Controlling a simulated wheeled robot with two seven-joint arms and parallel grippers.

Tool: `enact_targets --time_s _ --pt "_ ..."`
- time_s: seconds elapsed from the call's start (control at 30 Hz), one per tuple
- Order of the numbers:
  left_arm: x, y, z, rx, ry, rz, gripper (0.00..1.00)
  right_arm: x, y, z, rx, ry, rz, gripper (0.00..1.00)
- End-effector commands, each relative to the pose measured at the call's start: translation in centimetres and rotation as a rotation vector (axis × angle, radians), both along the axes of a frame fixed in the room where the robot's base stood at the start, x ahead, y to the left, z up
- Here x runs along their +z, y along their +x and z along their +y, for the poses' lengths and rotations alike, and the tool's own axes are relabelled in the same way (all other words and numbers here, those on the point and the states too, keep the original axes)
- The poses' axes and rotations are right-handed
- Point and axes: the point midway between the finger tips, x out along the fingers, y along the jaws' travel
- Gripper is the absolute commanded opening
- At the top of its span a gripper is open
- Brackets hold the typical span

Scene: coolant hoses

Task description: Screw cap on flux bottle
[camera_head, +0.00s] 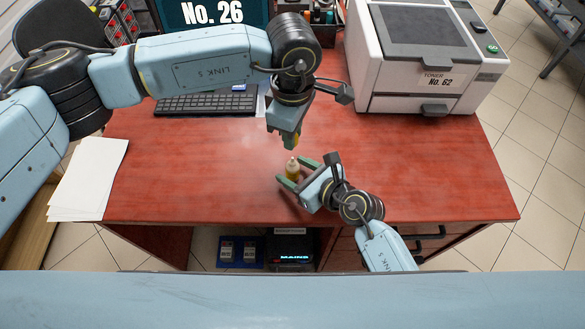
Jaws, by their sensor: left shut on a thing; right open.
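The flux bottle (292,171) is small and amber with a pale, narrow top. It stands upright on the red-brown desk, near its front middle. My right gripper (296,173) is open, with one green finger on each side of the bottle; I cannot tell whether they touch it. My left gripper (291,138) points down just above and behind the bottle in the picture. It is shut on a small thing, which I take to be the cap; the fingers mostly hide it. A gap shows between the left fingertips and the bottle's top.
The desk (420,165) is clear around the bottle. A printer (425,60) stands at the back right. A keyboard (205,104) and a monitor (212,12) are at the back left. White paper (90,178) lies at the left edge.

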Motion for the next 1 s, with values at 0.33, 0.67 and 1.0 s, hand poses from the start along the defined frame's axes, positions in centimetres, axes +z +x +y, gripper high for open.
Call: enact_targets --time_s 0.33,0.67,1.0 --pt "0.00 0.00 0.00 0.000 0.000 0.000 0.01 -0.49 0.87 0.91 0.000 0.000 0.000 0.55" --pt "0.00 0.00 -0.01 0.000 0.000 0.000 0.01 -0.48 0.85 0.88 0.000 0.000 0.000 0.33" --pt "0.00 0.00 0.00 0.000 0.000 0.000 0.01 -0.50 0.83 0.86 0.000 0.000 0.000 0.00"
